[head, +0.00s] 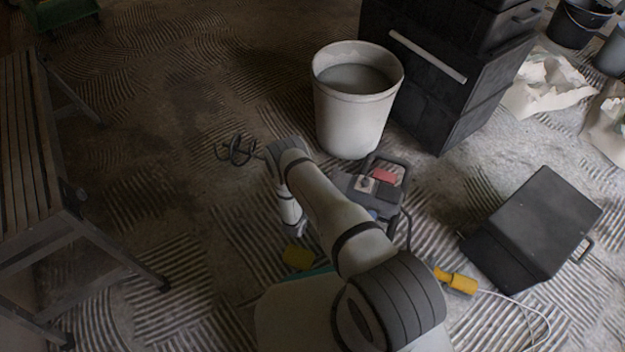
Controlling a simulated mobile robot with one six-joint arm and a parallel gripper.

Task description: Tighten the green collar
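I cannot make out a green collar in the head view. My arm reaches up from the bottom, bends at the elbow, and its far part points down toward the floor. The end of that part, with my gripper (298,232), is small and dark, and the upper arm partly covers the area. I cannot make out its fingers or whether it holds anything. A black and grey power unit (367,187) with a red part stands just behind my arm, partly hidden by it.
A white bucket (335,115) stands by black stacked cases (440,85). A black box (550,215) stands right, a slatted bench (40,150) left. Yellow pieces lie near my base, one with a white cable (455,280). A dark looped object (236,150) shows beside my elbow.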

